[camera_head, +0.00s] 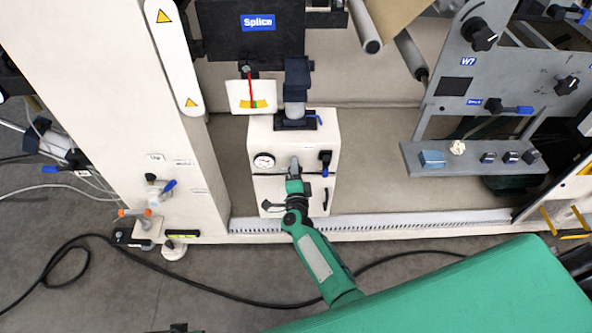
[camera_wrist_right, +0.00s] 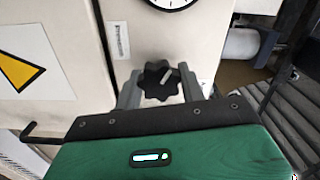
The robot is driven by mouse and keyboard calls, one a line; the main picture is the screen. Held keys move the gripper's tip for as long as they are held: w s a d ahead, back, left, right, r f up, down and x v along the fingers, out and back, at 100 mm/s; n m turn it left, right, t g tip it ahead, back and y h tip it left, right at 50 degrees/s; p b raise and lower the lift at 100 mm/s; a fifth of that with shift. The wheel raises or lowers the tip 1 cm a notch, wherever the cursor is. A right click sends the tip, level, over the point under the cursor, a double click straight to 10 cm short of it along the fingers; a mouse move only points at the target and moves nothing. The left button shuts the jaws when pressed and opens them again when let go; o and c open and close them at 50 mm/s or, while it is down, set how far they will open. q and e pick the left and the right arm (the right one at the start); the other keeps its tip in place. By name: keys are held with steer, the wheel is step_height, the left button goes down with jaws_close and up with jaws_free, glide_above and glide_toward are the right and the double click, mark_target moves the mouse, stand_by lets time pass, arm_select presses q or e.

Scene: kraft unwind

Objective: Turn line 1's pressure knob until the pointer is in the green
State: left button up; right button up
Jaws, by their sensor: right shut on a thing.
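The black lobed knob (camera_wrist_right: 160,80) with a pale pointer mark sits on the white cabinet front, between the two grey fingers of my right gripper (camera_wrist_right: 158,90). The gripper is shut on it. In the head view my right gripper (camera_head: 294,170) reaches the cabinet (camera_head: 262,130) from below and hides the knob. A round white gauge (camera_head: 264,161) is just left of the gripper; its needle is too small to read. Its lower edge shows in the wrist view (camera_wrist_right: 172,3). Above the cabinet, a red pointer hangs over a white card (camera_head: 238,97) with a yellow and green scale.
A dark switch with a blue tip (camera_head: 325,160) and a black handle (camera_head: 325,198) are right of my gripper. A grey shelf (camera_head: 470,171) with small items is farther right. A black cable (camera_head: 200,283) crosses the floor.

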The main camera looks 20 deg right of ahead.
steer(key=o, duration=1)
steer(key=shift+c, duration=0.2)
steer(key=shift+s+a, duration=0.1)
steer(key=shift+s, duration=0.2)
arm_select(q)
step_height(320, 180, down, 10)
steer(key=s+p, duration=0.2)
steer(key=p, duration=0.1)
steer(key=shift+s+a+g+p, duration=0.15)
steer(key=shift+a+g+p, duration=0.15)
steer(key=shift+a+p, duration=0.1)
arm_select(e)
steer(key=v, duration=1.3)
arm_select(q)
steer(key=shift+r, duration=0.15)
arm_select(e)
steer(key=shift+s, duration=0.1)
